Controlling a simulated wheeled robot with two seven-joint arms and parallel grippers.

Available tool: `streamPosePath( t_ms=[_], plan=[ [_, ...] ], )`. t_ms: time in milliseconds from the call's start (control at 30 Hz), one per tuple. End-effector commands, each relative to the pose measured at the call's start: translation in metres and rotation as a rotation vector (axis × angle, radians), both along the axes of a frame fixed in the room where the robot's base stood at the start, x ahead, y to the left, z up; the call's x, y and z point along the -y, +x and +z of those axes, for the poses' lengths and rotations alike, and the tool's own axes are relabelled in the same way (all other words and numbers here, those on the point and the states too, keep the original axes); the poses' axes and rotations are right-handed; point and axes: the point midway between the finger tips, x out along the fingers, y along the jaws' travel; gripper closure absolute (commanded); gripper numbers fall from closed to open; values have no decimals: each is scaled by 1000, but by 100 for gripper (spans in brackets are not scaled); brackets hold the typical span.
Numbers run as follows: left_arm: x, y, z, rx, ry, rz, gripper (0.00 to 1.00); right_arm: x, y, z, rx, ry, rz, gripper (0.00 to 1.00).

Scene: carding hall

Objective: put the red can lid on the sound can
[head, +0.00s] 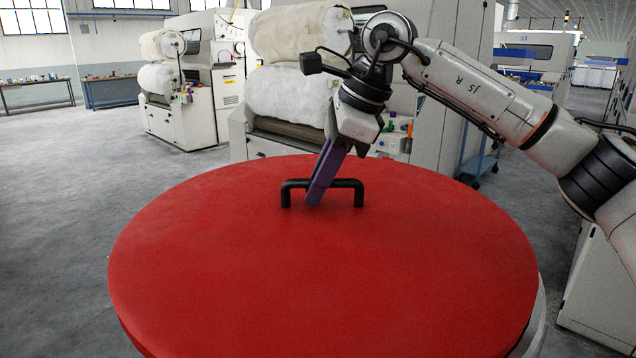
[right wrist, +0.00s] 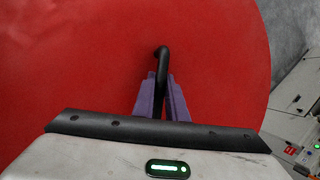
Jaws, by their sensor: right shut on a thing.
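The red can lid (head: 330,260) is a large round red disc that fills the lower middle of the head view. It also fills much of the right wrist view (right wrist: 70,80). A black bar handle (head: 350,183) stands up from its top. My right gripper (head: 318,195) has purple fingers and is shut on this handle (right wrist: 161,65), one finger on each side of it. A pale curved surface (head: 541,315) shows just under the lid's right edge; whether it is the sound can, and whether the lid touches it, I cannot tell. My left gripper is not in view.
Carding machines with white fibre rolls (head: 290,100) stand behind the lid. Another machine (head: 190,110) stands back left, with workbenches (head: 110,92) beyond. A blue trolley (head: 480,160) is behind right. Grey floor (head: 60,200) is clear at left.

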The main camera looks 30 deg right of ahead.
Motion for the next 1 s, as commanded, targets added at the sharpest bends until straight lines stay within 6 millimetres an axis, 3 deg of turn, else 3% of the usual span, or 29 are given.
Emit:
streamPosePath(
  t_ms=[333, 367, 467, 767, 1000],
  plan=[
    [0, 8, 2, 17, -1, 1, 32, -1, 0, -2, 6, 3, 0, 100],
    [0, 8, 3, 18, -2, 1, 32, 0, 0, -3, 3, 1, 1, 86],
    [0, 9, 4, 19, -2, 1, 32, 0, 0, -2, 3, 1, 1, 69],
    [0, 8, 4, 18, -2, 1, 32, 0, 0, -1, 3, 1, 1, 69],
    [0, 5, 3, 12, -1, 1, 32, 7, -8, 25, 7, 2, 0, 69]
  ],
)
